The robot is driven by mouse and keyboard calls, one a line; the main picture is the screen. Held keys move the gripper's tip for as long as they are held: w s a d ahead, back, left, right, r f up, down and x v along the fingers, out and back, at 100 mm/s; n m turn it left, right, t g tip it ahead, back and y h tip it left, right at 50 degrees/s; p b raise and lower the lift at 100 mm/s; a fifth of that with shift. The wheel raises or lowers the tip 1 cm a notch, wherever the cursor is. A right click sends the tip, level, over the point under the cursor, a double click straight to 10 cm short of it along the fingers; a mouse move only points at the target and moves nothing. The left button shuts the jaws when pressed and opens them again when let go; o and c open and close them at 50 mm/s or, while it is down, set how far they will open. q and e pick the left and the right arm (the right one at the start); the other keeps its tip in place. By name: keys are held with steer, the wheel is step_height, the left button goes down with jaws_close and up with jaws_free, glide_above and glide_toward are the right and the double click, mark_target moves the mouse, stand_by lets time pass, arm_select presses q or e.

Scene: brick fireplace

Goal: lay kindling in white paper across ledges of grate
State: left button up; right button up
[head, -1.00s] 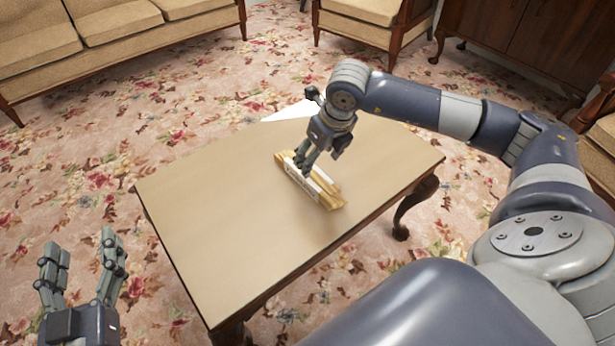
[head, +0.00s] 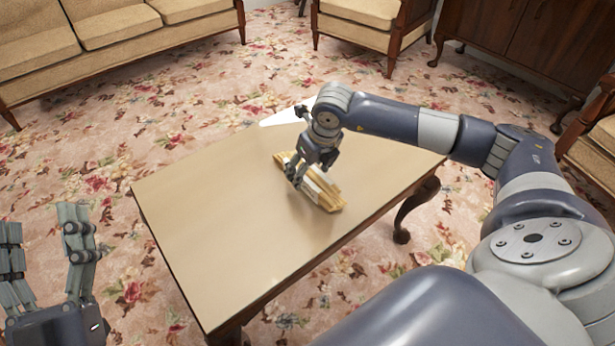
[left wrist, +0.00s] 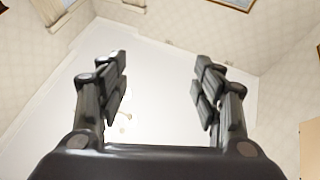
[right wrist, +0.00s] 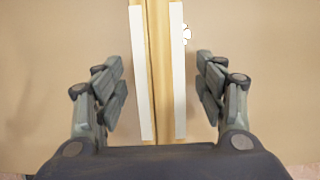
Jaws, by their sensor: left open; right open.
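The kindling (head: 330,203), a bundle of pale yellow sticks with white paper on it, lies on the tabletop. My right gripper (head: 311,172) is open just over the bundle and hides part of it. In the right wrist view the sticks (right wrist: 160,60) run between two white paper strips (right wrist: 142,80), lying between my open fingers; there is a gap on each side. My left gripper (head: 42,222) is open and empty, left of the table. In the left wrist view its fingers (left wrist: 158,80) point toward the ceiling. No grate shows in these views.
The wooden table (head: 215,215) is mostly bare. A white sheet-like thing (head: 282,117) shows at its far edge. A sofa (head: 110,45), an armchair (head: 360,25) and a dark cabinet (head: 520,45) stand beyond, with open flowered carpet (head: 200,85) between.

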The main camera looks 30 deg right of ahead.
steer(key=c, duration=1.3)
steer(key=shift+c, duration=0.5)
steer(key=shift+r, duration=0.2)
